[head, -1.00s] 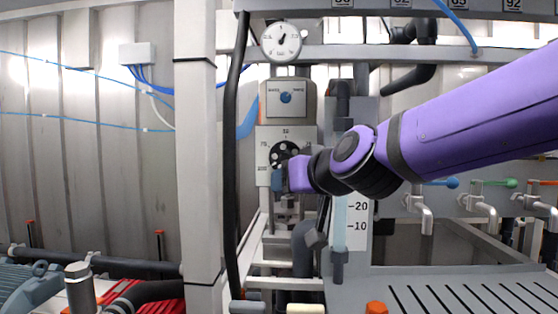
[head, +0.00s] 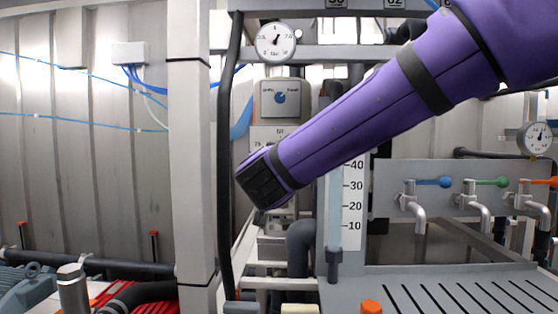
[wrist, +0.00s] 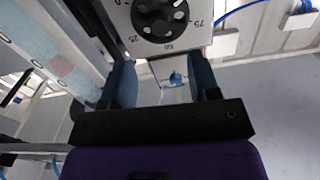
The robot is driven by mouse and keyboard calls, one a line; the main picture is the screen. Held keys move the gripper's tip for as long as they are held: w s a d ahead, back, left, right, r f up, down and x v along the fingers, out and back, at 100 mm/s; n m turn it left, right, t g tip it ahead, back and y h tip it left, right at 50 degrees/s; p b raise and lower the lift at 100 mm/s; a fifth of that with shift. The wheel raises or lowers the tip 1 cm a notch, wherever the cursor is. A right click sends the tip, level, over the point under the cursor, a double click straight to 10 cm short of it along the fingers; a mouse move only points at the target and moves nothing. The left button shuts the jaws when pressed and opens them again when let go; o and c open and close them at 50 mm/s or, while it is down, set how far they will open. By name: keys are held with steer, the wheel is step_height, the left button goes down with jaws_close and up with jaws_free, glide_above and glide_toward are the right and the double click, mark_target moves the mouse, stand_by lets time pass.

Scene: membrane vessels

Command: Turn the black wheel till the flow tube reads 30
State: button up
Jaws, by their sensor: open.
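The black wheel (wrist: 158,14) shows at the top of the wrist view, on a white plate marked 25, 50 and 75. In the head view my purple arm hides the wheel; only the top of its plate (head: 262,134) shows. My gripper (wrist: 161,72) is open in the wrist view, its two blue-grey fingers apart with nothing between them. It is apart from the wheel, which lies ahead of the fingertips. The pale blue flow tube (head: 334,215) stands beside a scale (head: 353,205) showing 10 to 40. I cannot make out its reading; my arm covers its upper part.
A box with a blue knob (head: 280,98) sits above the wheel plate, under a round gauge (head: 275,41). A black hose (head: 226,170) hangs at left beside a white post (head: 190,150). Taps with coloured handles (head: 433,182) are at right.

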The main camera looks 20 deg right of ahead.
steer(key=x, duration=0.9)
steer(key=c, duration=0.9)
